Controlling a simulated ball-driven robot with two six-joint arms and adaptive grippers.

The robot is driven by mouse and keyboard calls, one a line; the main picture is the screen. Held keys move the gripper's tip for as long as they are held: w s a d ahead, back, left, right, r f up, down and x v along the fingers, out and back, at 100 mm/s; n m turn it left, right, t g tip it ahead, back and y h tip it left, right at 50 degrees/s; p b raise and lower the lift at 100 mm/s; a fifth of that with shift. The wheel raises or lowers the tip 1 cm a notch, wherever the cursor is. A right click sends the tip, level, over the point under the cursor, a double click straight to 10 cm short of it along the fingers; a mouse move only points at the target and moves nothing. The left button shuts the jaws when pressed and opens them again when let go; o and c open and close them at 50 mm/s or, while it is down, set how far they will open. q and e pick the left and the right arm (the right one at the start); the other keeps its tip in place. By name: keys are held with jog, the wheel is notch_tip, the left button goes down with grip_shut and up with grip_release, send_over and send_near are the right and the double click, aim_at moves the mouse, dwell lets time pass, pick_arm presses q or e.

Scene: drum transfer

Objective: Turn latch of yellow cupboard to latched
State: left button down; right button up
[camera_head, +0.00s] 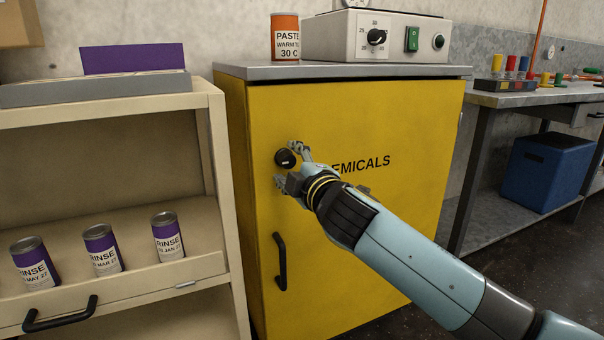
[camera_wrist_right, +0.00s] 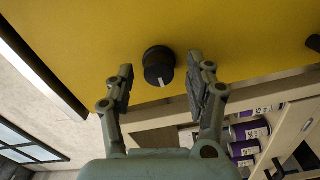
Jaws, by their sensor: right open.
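The yellow cupboard (camera_head: 350,245) stands in the middle of the head view with its door shut and a black vertical handle (camera_head: 280,262). Its latch is a round black knob (camera_head: 285,159) on the upper left of the door. In the right wrist view the knob (camera_wrist_right: 159,66) shows a pale mark pointing toward the gripper side. My right gripper (camera_head: 286,164) is open at the knob. In the right wrist view its fingers (camera_wrist_right: 162,78) stand on either side of the knob, with visible gaps. My left gripper is not in view.
A grey-topped control box (camera_head: 330,38) and an orange paste can (camera_head: 285,38) stand on the cupboard. A beige shelf (camera_head: 225,200) with several purple rinse cans stands close on the left. A bench with a blue box (camera_head: 545,170) is on the right.

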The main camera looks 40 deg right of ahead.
jog(key=v, duration=1.1)
jog(key=shift+d, duration=0.1)
